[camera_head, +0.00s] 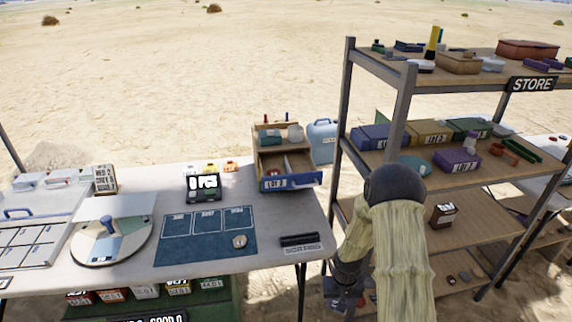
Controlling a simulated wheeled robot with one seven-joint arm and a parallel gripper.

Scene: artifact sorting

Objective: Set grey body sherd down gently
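I cannot single out the grey body sherd with certainty. A small round pale-grey piece (239,241) lies on the lower right of the dark blue mat (180,252) on the table. Small dark pieces (464,276) lie on the lowest board of the shelf. My arm, in a pale sleeve, stands in front of the shelf at the lower right. My gripper (346,297) points down by the table's right edge, small and dark against clutter. Its fingers and anything between them cannot be made out.
The white table (140,182) carries a round turntable (112,240), a small black display (203,187), a wooden drawer box (285,165) and a dark bar by a "SORTING" label (301,245). The metal-framed shelf (350,100) holds boxes on several levels. The mat is mostly clear.

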